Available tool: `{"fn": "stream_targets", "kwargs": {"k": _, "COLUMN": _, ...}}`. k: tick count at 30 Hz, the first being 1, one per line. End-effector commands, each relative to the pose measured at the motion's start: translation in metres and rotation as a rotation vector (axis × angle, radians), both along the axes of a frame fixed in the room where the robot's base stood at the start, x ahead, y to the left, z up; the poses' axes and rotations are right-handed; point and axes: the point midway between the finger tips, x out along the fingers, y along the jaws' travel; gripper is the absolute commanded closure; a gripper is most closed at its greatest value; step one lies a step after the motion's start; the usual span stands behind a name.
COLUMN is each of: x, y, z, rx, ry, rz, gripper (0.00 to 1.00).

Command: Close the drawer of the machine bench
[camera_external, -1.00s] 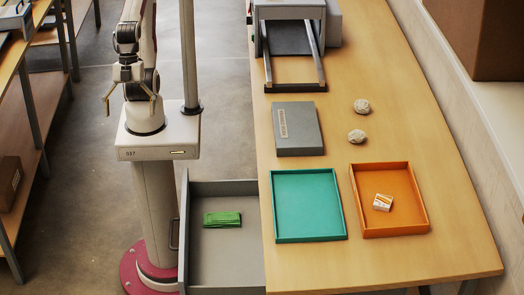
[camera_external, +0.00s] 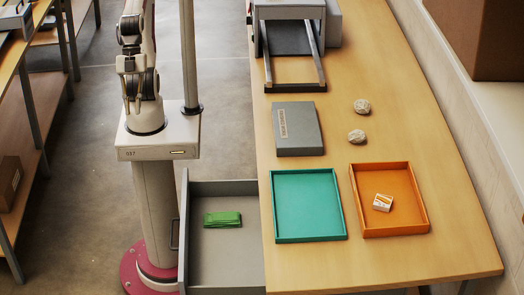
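The grey drawer (camera_external: 225,260) of the machine bench (camera_external: 390,258) is pulled out to the left from under the bench top. Its handle (camera_external: 174,234) is on its left front panel, close to my pedestal. My gripper (camera_external: 139,100) is above and to the left of the drawer, in front of my own arm, and apart from the drawer and handle. Its fingers point down and overlap my arm in the picture, so their opening is unclear. I see nothing held in it.
Shelving (camera_external: 30,110) stands at the left.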

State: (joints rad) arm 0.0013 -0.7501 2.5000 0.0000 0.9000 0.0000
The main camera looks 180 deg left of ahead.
Motion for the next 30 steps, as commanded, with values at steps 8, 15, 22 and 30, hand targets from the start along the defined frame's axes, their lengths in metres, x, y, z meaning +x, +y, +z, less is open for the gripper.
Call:
{"fn": "stream_targets", "kwargs": {"k": 8, "x": 0.003, "y": -0.003, "z": -0.013, "rx": 0.000, "ry": 0.057, "rz": -0.013, "gripper": 1.00}}
{"fn": "stream_targets", "kwargs": {"k": 15, "x": 0.009, "y": -0.006, "z": -0.037, "rx": 0.012, "ry": 0.168, "rz": -0.037, "gripper": 1.00}}
{"fn": "stream_targets", "kwargs": {"k": 22, "x": 0.017, "y": -0.003, "z": -0.061, "rx": 0.056, "ry": 0.274, "rz": -0.072, "gripper": 1.00}}
{"fn": "stream_targets", "kwargs": {"k": 30, "x": 0.028, "y": 0.004, "z": -0.090, "rx": 0.131, "ry": 0.383, "rz": -0.156, "gripper": 1.00}}
